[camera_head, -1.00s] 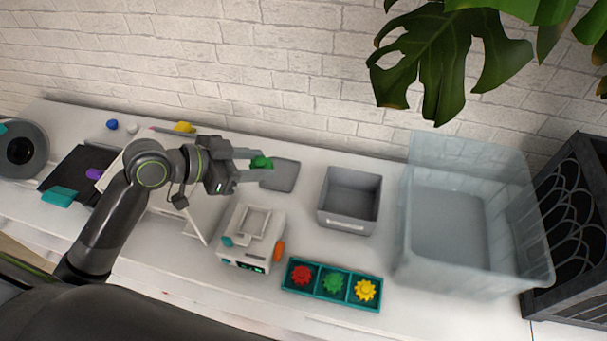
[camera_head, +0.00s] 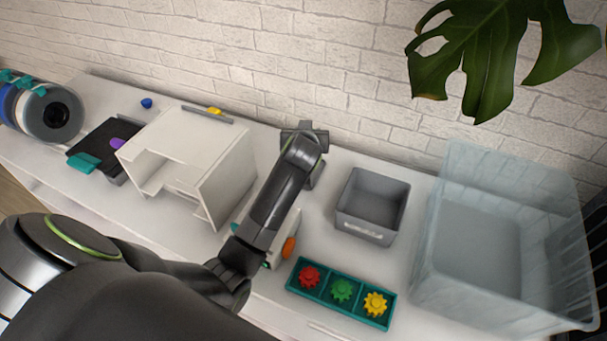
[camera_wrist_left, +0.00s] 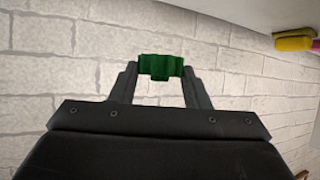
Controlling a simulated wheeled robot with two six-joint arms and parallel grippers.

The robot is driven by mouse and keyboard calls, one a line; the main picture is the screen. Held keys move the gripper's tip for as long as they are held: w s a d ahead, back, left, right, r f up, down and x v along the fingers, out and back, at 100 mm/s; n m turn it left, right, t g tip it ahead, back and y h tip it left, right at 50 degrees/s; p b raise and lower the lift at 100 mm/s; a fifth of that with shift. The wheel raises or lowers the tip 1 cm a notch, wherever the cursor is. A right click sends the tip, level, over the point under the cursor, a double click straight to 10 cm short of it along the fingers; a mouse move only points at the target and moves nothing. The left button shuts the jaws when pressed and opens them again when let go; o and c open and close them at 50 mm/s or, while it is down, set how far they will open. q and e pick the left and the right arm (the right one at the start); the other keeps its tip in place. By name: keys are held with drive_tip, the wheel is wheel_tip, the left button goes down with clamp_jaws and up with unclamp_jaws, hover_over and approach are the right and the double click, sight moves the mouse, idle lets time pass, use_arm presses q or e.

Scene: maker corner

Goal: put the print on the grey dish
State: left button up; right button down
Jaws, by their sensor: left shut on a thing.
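The green print (camera_wrist_left: 161,66), a gear-like piece, is between the two fingertips of my left gripper (camera_wrist_left: 160,78) in the left wrist view. The gripper is shut on it, with the white brick wall behind. In the head view my left arm reaches to the back of the table, and its wrist (camera_head: 304,133) hides the fingers and the print. The grey dish is hidden or nearly hidden behind that arm, so I cannot tell how the print sits relative to it. My right gripper is not in view.
A grey bin (camera_head: 371,206) stands right of my arm, with a large clear tub (camera_head: 480,245) beyond it. A white open box (camera_head: 190,160) stands left. A small machine is partly hidden by my arm.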

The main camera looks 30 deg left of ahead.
use_arm(q)
drive_tip(key=shift+w+d+f+n+y, duration=0.2)
drive_tip(key=shift+f+n+y, duration=0.1)
drive_tip(key=shift+f, duration=0.2)
wheel_tip(320, 180, down, 9)
drive_tip(key=shift+a+f, duration=0.1)
drive_tip(key=shift+f, duration=0.1)
drive_tip(key=shift+f, duration=0.2)
drive_tip(key=o, duration=0.7)
drive_tip(key=shift+r, duration=0.1)
drive_tip(key=shift+c, duration=0.2)
